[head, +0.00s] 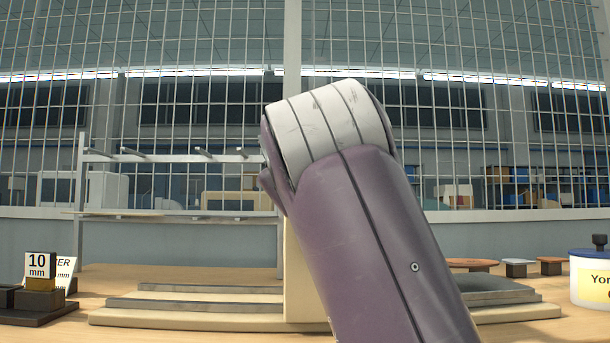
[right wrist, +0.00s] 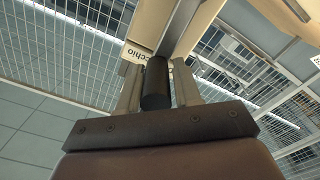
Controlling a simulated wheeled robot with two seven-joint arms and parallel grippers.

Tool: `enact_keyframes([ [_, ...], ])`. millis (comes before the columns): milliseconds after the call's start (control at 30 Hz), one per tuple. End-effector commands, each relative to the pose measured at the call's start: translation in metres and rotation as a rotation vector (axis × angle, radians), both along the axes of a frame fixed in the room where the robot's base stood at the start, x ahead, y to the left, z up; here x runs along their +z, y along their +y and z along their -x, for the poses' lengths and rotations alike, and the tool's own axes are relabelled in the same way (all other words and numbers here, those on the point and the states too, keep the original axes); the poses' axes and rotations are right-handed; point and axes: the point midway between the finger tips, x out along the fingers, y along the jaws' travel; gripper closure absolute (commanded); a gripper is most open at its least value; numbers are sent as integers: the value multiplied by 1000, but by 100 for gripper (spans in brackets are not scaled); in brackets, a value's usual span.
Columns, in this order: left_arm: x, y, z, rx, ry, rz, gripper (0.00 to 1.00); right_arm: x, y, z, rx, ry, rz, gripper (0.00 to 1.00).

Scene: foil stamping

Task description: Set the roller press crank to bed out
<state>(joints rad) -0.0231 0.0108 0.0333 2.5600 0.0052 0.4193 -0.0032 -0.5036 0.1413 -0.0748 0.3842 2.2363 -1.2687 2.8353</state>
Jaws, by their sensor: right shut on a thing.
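The roller press shows in the head view as a pale base (head: 190,321) with stepped grey rails on the wooden table; my purple and white arm link hides its middle, and the crank cannot be seen there. In the right wrist view my right gripper (right wrist: 157,88) is shut on a black cylindrical crank handle (right wrist: 155,80), one finger on each side. A grey bar (right wrist: 180,28), apparently the crank arm, runs up from near the handle beside a beige part of the press (right wrist: 152,22). My left gripper is in neither view.
A dark stand with a "10 mm" block (head: 40,268) is at the table's left. Several small round-topped pieces (head: 516,267) and a white jar with a blue lid (head: 590,284) stand at the right. A grey rack (head: 180,157) rises behind the press.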

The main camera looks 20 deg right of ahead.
Motion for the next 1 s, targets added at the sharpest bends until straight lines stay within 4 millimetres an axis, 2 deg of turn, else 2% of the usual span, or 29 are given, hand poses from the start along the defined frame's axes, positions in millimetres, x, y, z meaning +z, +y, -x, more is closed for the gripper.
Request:
enact_keyframes([
  [67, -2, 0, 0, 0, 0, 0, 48, -6, -1, -1, -7, 20, 0, 100],
  [100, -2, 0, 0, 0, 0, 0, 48, -6, -1, -1, -7, 20, 0, 63],
  [133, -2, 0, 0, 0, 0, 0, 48, -6, 0, -1, -7, 20, 0, 54],
  [167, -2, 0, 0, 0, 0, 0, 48, -6, 0, -1, -6, 19, 0, 48],
  [433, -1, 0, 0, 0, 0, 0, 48, -4, 0, -1, -4, 14, -1, 48],
  [567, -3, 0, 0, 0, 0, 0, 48, -4, 4, 6, 0, 13, -1, 48],
  [1000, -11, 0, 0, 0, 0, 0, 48, -5, 29, 73, 6, 14, -2, 48],
])
